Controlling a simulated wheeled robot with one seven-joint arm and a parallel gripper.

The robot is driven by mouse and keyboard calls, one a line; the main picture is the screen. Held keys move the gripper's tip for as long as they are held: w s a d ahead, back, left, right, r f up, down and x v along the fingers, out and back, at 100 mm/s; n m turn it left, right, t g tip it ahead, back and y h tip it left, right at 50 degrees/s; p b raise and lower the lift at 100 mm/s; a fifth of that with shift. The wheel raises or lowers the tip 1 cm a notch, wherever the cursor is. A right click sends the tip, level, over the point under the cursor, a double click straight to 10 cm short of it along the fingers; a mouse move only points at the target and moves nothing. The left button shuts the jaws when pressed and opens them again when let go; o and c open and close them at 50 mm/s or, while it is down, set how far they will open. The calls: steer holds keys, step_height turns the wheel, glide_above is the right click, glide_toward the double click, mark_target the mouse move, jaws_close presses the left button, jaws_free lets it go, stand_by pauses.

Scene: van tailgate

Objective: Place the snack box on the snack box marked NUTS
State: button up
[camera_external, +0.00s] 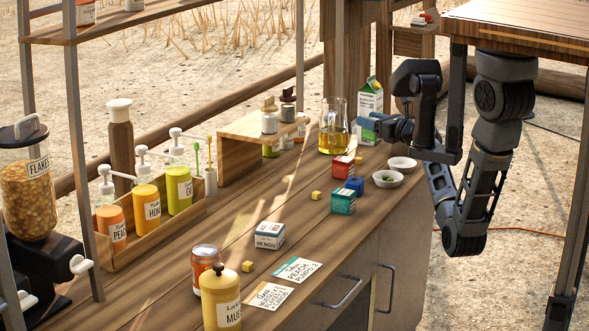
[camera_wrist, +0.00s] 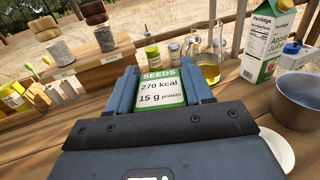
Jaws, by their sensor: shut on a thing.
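My gripper (camera_external: 378,127) is at the far right of the counter, raised above its top. In the wrist view my gripper (camera_wrist: 162,82) is shut on a green and white snack box marked SEEDS (camera_wrist: 162,88), which sits between the two blue-grey fingers. A red snack box (camera_external: 343,166) and a teal snack box (camera_external: 343,201) stand on the counter to the lower left of my gripper, apart from each other. Their lettering is too small to read, so I cannot tell which is marked NUTS.
A carton (camera_external: 370,97) and an oil jug (camera_external: 334,125) stand close to my gripper. A blue cube (camera_external: 354,185) sits between the red and teal boxes. A white box (camera_external: 269,235) stands nearer the front.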

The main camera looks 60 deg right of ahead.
steer(key=d+r+h, duration=0.1)
steer(key=d+r, duration=0.2)
steer(key=d, duration=0.4)
glide_above(341, 158)
steer(key=shift+m+g, duration=0.3)
steer(key=shift+m, duration=0.1)
step_height(341, 158, down, 7)
steer(key=shift+s+f, duration=0.1)
steer(key=shift+f+b, duration=0.65)
steer(key=shift+f, duration=1.35)
steer(key=shift+f, duration=0.15)
steer(key=o, duration=1.1)
